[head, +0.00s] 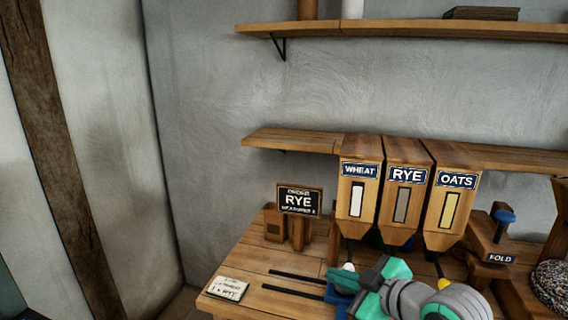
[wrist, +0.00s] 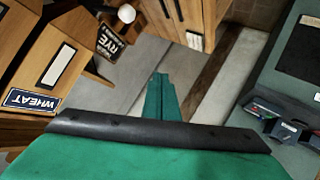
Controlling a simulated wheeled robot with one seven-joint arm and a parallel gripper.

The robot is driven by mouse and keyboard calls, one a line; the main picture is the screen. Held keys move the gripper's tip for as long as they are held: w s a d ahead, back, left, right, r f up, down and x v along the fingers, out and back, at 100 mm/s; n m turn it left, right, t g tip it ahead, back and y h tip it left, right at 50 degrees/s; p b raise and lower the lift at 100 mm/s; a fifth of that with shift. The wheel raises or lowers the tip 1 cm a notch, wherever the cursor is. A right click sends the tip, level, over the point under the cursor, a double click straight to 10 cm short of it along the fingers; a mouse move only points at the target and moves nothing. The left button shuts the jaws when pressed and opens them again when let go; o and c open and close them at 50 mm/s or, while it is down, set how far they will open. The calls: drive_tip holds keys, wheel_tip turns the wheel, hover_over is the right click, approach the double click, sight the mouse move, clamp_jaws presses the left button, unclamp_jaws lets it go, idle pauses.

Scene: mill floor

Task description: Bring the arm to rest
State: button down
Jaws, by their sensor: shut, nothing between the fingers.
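My gripper (wrist: 160,78) is shut and empty in the wrist view, its green fingers together beyond a dark bar. In the head view my green and grey arm (head: 408,297) reaches in from the lower right, low in front of the wooden hoppers. The fingertips are hard to make out there. The hoppers are labelled wheat (head: 357,203), rye (head: 402,205) and oats (head: 450,210). The wheat label (wrist: 33,101) shows at the left of the wrist view.
The bench (head: 250,262) carries a rye sign (head: 299,200), a paper card (head: 228,289) and two dark slots. A stand marked "sold" (head: 499,258) and a bowl of grain (head: 552,284) stand at right. A shelf (head: 420,31) runs above. The bench's left part is mostly clear.

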drive_tip(key=w+a+f+m+t, duration=0.2)
drive_tip(key=a+f+m+t, duration=0.45)
drive_tip(key=f, duration=0.55)
drive_tip(key=s+a+f+m+h, duration=0.25)
drive_tip(key=s+f+m, duration=0.2)
drive_tip(key=f, duration=0.25)
drive_tip(key=s+a+f+m+h, duration=0.2)
drive_tip(key=s+f+m+h, duration=0.1)
drive_tip(key=s+f, duration=0.35)
drive_tip(key=s+f+m+g+h, duration=0.1)
drive_tip(key=s+f, duration=0.3)
drive_tip(key=s, duration=0.3)
drive_tip(key=s+f+g+h, duration=0.1)
drive_tip(key=s+f, duration=0.2)
drive_tip(key=s, duration=0.4)
drive_tip(key=s+r+n, duration=0.1)
drive_tip(key=s+n, duration=0.2)
drive_tip(key=s, duration=1.3)
drive_tip(key=shift+a+r+y, duration=0.2)
drive_tip(key=shift+r+y, duration=0.2)
drive_tip(key=shift+y, duration=0.05)
